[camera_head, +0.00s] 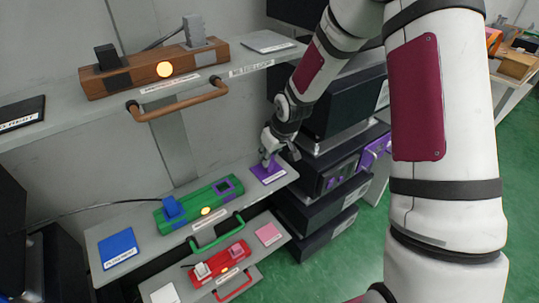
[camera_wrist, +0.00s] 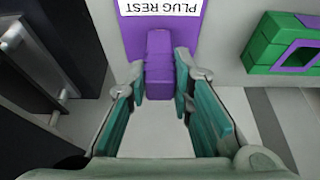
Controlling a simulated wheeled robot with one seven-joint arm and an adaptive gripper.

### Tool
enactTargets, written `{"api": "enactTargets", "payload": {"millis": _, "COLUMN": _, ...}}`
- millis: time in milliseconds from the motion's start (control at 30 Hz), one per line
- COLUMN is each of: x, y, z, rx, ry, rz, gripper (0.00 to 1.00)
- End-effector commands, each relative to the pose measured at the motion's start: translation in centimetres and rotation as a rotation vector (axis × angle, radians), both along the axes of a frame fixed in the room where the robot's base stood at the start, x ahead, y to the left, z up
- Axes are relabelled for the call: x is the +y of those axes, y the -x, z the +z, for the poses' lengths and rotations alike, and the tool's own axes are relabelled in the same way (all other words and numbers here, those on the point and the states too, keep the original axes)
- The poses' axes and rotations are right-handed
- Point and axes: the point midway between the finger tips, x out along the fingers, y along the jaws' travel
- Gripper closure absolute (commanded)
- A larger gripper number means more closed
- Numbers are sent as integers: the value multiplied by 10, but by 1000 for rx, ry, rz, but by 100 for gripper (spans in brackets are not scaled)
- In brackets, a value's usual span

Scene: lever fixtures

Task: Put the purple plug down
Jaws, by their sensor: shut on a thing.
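The purple plug (camera_wrist: 159,62) is between the fingertips of my gripper (camera_wrist: 160,85) in the wrist view. My gripper is shut on it. The plug is over the purple pad (camera_wrist: 205,40) labelled "PLUG REST"; I cannot tell whether it touches the pad. In the head view my gripper (camera_head: 274,160) is low over the same purple pad (camera_head: 275,176), at the right end of the middle shelf. There the plug is hard to make out behind the fingers.
A green block (camera_head: 189,209) with a blue plug and an empty purple-rimmed socket stands left of the pad. A blue pad (camera_head: 118,248) lies at the shelf's left end. Dark equipment boxes (camera_head: 325,200) stand close on the right. A red block (camera_head: 222,262) sits on the lower shelf.

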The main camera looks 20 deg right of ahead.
Motion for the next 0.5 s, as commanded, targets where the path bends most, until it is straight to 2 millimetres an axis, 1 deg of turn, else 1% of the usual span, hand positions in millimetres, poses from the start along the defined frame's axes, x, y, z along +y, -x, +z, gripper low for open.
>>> {"api": "enactTargets", "payload": {"millis": 233, "x": 0, "y": 0, "z": -3, "rx": 0, "ry": 0, "rz": -1, "gripper": 100}}
{"api": "enactTargets", "payload": {"millis": 267, "x": 0, "y": 0, "z": -3, "rx": 0, "ry": 0, "rz": -1, "gripper": 74}}
{"api": "enactTargets", "payload": {"millis": 300, "x": 0, "y": 0, "z": -2, "rx": 0, "ry": 0, "rz": -1, "gripper": 65}}
{"api": "enactTargets", "payload": {"millis": 333, "x": 0, "y": 0, "z": -2, "rx": 0, "ry": 0, "rz": -1, "gripper": 59}}
{"api": "enactTargets", "payload": {"millis": 500, "x": 0, "y": 0, "z": -2, "rx": 0, "ry": 0, "rz": -1, "gripper": 59}}
